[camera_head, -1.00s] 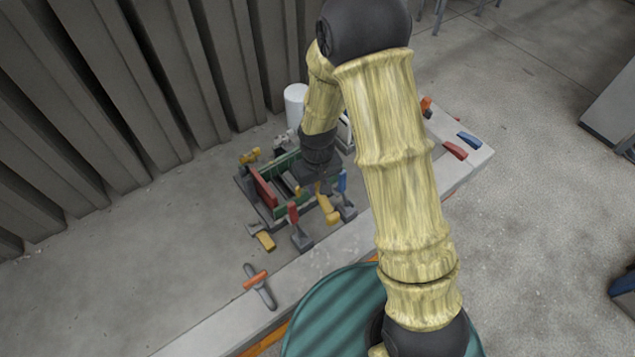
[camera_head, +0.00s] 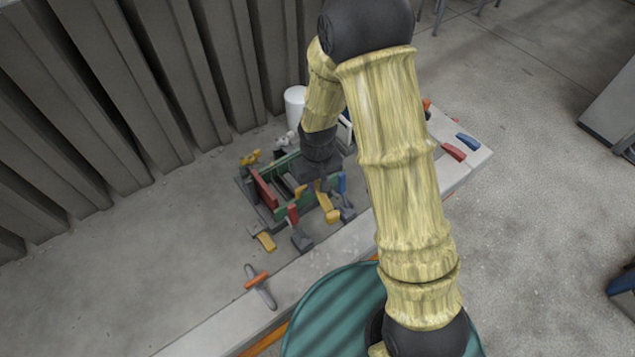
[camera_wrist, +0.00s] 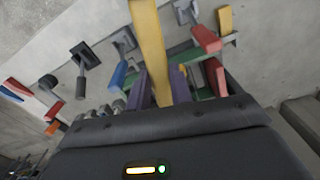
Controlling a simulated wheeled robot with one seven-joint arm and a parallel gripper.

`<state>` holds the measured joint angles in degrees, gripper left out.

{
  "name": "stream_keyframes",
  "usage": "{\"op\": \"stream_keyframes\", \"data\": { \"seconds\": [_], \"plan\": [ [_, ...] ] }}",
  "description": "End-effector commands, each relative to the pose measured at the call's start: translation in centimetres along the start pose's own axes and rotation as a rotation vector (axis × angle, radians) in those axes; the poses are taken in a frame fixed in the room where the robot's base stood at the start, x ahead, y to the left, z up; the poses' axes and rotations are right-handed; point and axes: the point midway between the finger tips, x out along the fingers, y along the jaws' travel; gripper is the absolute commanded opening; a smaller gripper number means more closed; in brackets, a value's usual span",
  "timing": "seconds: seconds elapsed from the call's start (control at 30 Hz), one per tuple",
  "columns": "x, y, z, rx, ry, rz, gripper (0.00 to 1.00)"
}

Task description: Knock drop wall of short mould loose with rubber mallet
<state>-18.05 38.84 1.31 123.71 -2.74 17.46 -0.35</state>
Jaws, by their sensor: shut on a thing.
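The short mould stands on the bench, with green walls (camera_head: 283,163) and a red wall panel (camera_head: 264,189) in the head view. I cannot tell for sure which wall is the drop wall. My gripper (camera_head: 312,187) is low over the mould's right part, and the dark wrist hides some of it. In the wrist view the two purplish fingers (camera_wrist: 161,86) are shut on a long yellow bar (camera_wrist: 150,40), which looks like the rubber mallet's handle. Its head cannot be made out. Green (camera_wrist: 203,83) and red mould parts show just beyond the fingers.
Clamps with red (camera_head: 293,214), blue (camera_head: 342,182) and yellow (camera_head: 265,241) handles surround the mould. An orange-handled tool (camera_head: 257,282) lies near the bench's front edge. A white cylinder (camera_head: 295,105) stands behind. Red (camera_head: 453,151) and blue (camera_head: 468,141) pieces lie right. Bench left is clear.

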Motion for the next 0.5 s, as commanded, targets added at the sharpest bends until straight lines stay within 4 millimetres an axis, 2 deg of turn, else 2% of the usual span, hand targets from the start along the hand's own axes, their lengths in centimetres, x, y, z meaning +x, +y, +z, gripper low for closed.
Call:
{"op": "stream_keyframes", "data": {
  "seconds": [0.17,0.5],
  "plan": [
    [-0.3,0.0,0.0,0.0,0.001,0.0,0.0],
    [-4.4,0.0,0.0,0.0,0.001,0.0,0.0]
  ]
}}
